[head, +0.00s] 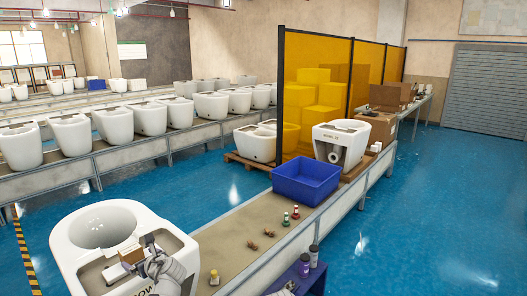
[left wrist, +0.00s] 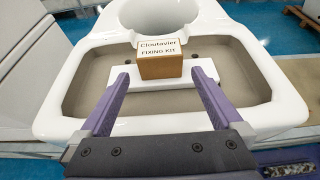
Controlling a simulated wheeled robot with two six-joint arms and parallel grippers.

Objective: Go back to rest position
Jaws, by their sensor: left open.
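My left gripper (head: 149,241) is beside the box, over the recess. Its purple fingers (left wrist: 166,82) are spread apart with nothing held, and the box stands just beyond the tips. My right gripper cannot be made out.
A blue bin (head: 306,181) and another toilet (head: 341,142) stand farther along the conveyor (head: 230,232). Several small bottles and fittings lie on the belt. A yellow screen (head: 318,90) stands behind. The blue floor (head: 430,220) at right is clear.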

